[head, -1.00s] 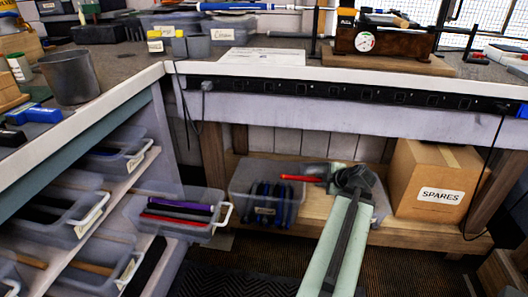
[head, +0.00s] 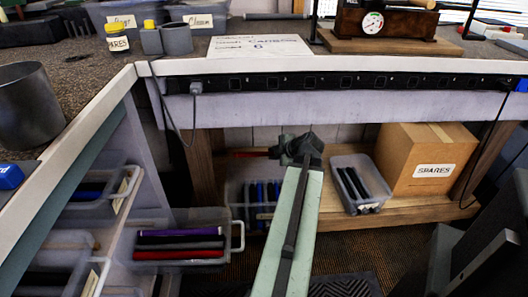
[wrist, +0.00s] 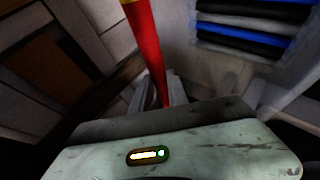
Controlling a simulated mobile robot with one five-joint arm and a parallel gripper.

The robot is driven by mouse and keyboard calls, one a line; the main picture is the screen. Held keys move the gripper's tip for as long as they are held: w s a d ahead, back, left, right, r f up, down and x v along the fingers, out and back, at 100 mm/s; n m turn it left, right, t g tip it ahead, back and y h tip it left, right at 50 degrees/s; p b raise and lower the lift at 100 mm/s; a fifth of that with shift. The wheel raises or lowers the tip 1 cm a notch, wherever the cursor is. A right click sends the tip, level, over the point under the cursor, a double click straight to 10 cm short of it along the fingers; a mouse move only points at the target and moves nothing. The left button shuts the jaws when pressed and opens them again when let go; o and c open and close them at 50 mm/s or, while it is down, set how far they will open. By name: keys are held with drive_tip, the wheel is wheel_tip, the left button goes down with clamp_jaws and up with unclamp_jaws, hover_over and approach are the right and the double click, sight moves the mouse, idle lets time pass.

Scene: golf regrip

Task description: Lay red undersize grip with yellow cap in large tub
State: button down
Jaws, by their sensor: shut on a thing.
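My gripper (wrist: 172,92) is shut on a red grip (wrist: 148,50) with a yellow cap (wrist: 130,2) at its far end in the wrist view. In the head view the red grip (head: 250,153) sticks out left of my gripper (head: 302,148), over the low shelf. The clear tub (head: 232,190) with blue and black grips is on that shelf, below and left of my gripper, partly hidden by my arm. Its blue and black grips (wrist: 240,45) show upper right in the wrist view. Another clear tub (head: 378,204) with black grips is to the right. I cannot tell which is the large tub.
A pulled-out clear bin (head: 232,252) holds purple, black and red grips at left. A cardboard SPARES box (head: 425,165) stands right of the tubs. The bench edge (head: 330,66) with a power strip runs above. Dark equipment (head: 470,250) is at lower right.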

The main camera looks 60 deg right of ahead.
drive_tip(key=f+b, duration=0.3)
drive_tip(key=shift+w+a+f, duration=0.2)
drive_tip(key=shift+w+f, duration=0.1)
drive_tip(key=shift+w, duration=0.1)
